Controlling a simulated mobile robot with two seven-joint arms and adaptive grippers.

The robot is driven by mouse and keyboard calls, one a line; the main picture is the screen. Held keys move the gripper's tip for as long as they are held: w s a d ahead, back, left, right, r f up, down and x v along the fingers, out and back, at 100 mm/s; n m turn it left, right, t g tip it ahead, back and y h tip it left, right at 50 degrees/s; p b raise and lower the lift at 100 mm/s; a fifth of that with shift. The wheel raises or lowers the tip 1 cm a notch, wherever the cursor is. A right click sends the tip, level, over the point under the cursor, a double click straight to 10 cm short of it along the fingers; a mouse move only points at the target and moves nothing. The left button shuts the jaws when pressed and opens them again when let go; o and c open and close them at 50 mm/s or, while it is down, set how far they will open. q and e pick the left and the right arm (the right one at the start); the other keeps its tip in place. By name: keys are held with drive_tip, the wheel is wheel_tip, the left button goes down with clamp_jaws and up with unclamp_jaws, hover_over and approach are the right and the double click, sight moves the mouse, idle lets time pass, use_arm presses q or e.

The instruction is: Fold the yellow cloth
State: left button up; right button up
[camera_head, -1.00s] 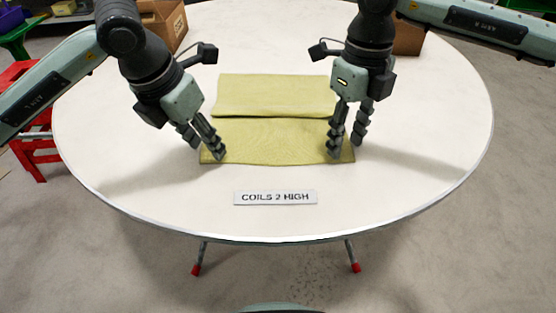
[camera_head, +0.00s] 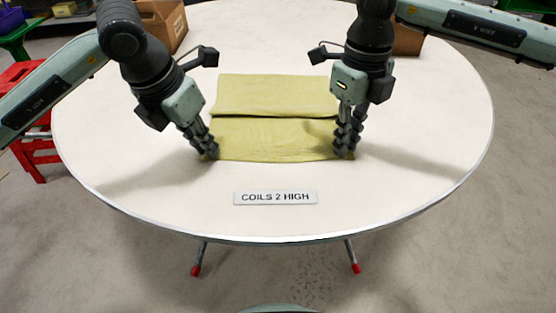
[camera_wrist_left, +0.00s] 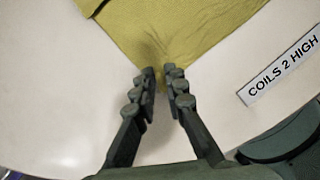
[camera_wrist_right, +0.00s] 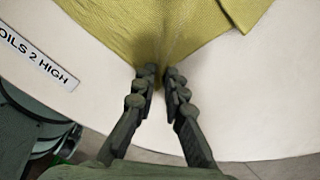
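The yellow cloth (camera_head: 270,140) lies on the round white table, with its far part (camera_head: 275,95) folded over in a thicker layer and its near part a single flat layer. My left gripper (camera_head: 211,152) is closed at the near left corner; in the left wrist view the cloth (camera_wrist_left: 180,25) puckers between the fingertips (camera_wrist_left: 160,72). My right gripper (camera_head: 345,152) is closed at the near right corner; in the right wrist view the cloth (camera_wrist_right: 160,30) gathers into creases between the fingertips (camera_wrist_right: 160,72). The near edge runs between both grippers, at table level.
A white label reading "COILS 2 HIGH" (camera_head: 275,198) lies on the table (camera_head: 420,190) in front of the cloth. Cardboard boxes (camera_head: 165,22) (camera_head: 408,38) stand at the back left and back right.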

use_arm(q)
drive_tip(key=shift+f, duration=0.1)
clamp_jaws()
use_arm(e)
drive_tip(key=shift+d+f, duration=0.1)
drive_tip(key=shift+f, duration=0.05)
clamp_jaws()
idle(0.7)
